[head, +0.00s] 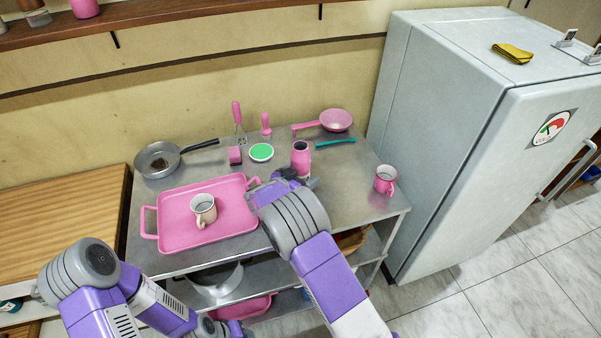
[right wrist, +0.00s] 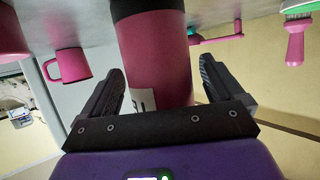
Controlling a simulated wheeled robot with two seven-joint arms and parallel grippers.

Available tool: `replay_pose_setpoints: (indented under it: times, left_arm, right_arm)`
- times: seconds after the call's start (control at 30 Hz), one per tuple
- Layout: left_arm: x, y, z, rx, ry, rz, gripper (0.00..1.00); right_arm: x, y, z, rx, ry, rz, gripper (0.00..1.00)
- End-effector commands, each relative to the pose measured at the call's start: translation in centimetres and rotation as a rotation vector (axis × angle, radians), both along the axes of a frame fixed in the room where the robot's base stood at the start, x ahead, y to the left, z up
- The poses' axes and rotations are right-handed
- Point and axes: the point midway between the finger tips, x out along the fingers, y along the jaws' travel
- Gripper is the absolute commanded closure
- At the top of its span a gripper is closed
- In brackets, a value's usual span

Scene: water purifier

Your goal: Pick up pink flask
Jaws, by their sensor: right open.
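The pink flask (head: 300,158) stands upright on the metal table, right of the tray. In the right wrist view the flask (right wrist: 157,58) has a dark part at the top of the picture and a pale label low on its body. My right gripper (right wrist: 160,82) is open, with one finger on each side of the flask. A gap shows beside the fingers, and I cannot tell whether either touches it. In the head view my right gripper (head: 285,178) is just in front of the flask and partly hidden by my wrist. My left arm is at lower left, with its gripper not visible.
A pink tray (head: 170,232) holds a white mug (head: 203,210). A pink mug (head: 385,180) stands at the table's right edge. Pink utensils, a green-topped round item (head: 261,152), a pink pan (head: 336,119) and a metal pan (head: 157,160) line the back. A fridge (head: 440,140) stands right.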

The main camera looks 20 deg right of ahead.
Motion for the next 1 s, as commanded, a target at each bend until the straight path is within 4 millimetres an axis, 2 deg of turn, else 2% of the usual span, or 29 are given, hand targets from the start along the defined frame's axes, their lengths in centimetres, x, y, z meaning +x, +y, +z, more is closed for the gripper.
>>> replay_pose_setpoints:
  times: [0.2, 0.23, 0.7, 1.0]
  left_arm:
    - [0.0, -0.01, 0.01, 0.0, 0.0, 0.0, 0.57]
    - [0.0, -0.01, 0.01, 0.0, 0.0, 0.0, 0.57]
    - [0.0, 0.0, 0.01, 0.0, 0.0, 0.0, 0.57]
    - [0.0, 0.0, 0.16, 0.0, 0.0, 0.0, 0.57]
  right_arm:
    - [0.08, -0.04, 0.01, 0.0, 0.0, 0.001, 0.06]
    - [0.08, -0.03, 0.01, 0.0, 0.0, 0.001, 0.09]
    - [0.06, -0.01, 0.02, 0.0, 0.0, 0.001, 0.81]
    - [0.13, -0.03, 0.65, 0.0, -0.005, 0.001, 0.83]
